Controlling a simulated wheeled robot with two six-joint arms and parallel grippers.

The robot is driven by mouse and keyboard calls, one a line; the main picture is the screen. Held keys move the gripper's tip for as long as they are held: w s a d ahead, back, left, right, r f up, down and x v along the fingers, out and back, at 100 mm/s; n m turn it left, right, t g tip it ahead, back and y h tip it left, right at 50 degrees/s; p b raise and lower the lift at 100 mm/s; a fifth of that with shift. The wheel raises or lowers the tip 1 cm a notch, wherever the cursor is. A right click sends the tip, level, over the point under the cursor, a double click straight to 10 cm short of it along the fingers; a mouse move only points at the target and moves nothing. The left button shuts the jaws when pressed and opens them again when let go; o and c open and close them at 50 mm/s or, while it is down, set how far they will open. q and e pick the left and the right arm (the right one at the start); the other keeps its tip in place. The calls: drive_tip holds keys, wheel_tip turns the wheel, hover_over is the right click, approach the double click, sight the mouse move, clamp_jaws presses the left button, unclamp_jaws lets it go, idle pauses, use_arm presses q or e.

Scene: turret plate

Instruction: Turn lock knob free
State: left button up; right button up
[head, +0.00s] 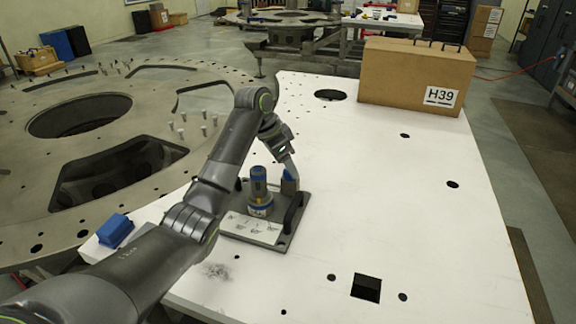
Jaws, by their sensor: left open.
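A grey base plate (283,240) lies on the white table, with a dark handle (293,212) on its right side and a white label (252,228) at its front. An upright grey cylinder with blue bands (259,190) stands on the plate. A small blue and orange part (289,186) shows at the plate's back right; I cannot tell for certain whether it is the lock knob. My left gripper (289,170) points down just above this part, right of the cylinder. It is open. Its fingertips are small, and contact cannot be made out. My right gripper is not in view.
A cardboard box marked H39 (415,75) stands at the table's back. A blue block (115,230) lies at the table's left edge. A large round metal plate (120,120) with holes and pegs fills the left. The white table (400,210) is mostly clear right of the fixture, with several holes.

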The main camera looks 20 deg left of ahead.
use_arm(q)
drive_tip(key=shift+x, duration=1)
drive_tip(key=shift+c, duration=0.2)
